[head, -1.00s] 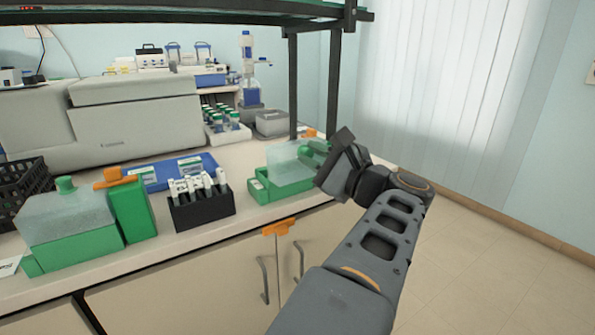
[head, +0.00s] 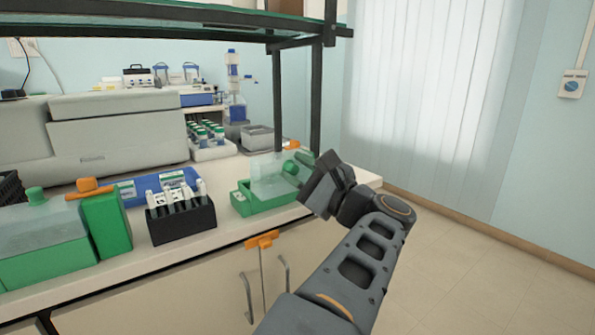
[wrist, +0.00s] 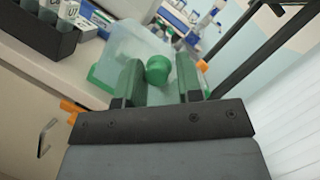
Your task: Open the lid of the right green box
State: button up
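The right green box (head: 262,203) stands near the counter's right front edge, with a translucent lid (head: 268,178) on its green base. In the wrist view the lid (wrist: 122,48) carries a round green knob (wrist: 158,69). My gripper (wrist: 160,84) is open, its two green fingers on either side of the knob, with gaps showing on both sides. In the head view my gripper (head: 303,172) is at the box's right side and its body hides part of the box. The lid looks seated on the base.
A black rack (head: 182,222) with white-capped items stands left of the box. The left green box (head: 45,262) and an upright green holder (head: 107,225) are farther left. A black shelf post (head: 316,100) rises behind the gripper. Floor is free at right.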

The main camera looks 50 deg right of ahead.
jog(key=shift+o, duration=1.1)
jog(key=b+v, duration=0.3)
jog(key=v, duration=1)
jog(key=shift+s+f, duration=0.15)
jog(key=shift+s, duration=0.2)
jog(key=shift+c, duration=0.4)
